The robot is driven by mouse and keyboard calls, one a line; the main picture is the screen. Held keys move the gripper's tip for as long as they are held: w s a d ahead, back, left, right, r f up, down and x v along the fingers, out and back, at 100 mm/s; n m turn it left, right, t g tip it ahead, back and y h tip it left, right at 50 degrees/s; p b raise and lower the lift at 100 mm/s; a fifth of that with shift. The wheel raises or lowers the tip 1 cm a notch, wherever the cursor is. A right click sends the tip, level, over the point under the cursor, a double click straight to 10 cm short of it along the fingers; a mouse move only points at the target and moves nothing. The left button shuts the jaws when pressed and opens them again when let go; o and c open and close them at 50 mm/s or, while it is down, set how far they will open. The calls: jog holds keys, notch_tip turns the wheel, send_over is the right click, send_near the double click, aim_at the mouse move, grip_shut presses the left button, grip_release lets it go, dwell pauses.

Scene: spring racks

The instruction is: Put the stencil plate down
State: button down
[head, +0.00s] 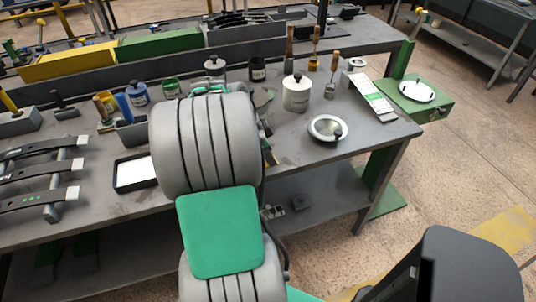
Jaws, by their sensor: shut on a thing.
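My grey arm with a green panel covers the middle of the head view, and my gripper is hidden behind it. I cannot make out a stencil plate for sure. Small dark and brownish parts (267,150) show at the arm's right edge, too little to tell what they are. A flat pale card with a green band and markings (371,97) lies at the right end of the grey workbench (385,137); I cannot tell whether it is a stencil plate.
A white pot (296,93), a round dish with a dark knob (327,128) and upright brushes (333,70) stand right of my arm. Left are jars (138,93), a black tray (135,172) and leaf springs (40,173). Bare bench top shows around the dish.

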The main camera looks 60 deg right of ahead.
jog(key=shift+f, duration=0.1)
jog(key=c, duration=1.2)
grip_release()
jog(key=shift+c, duration=0.2)
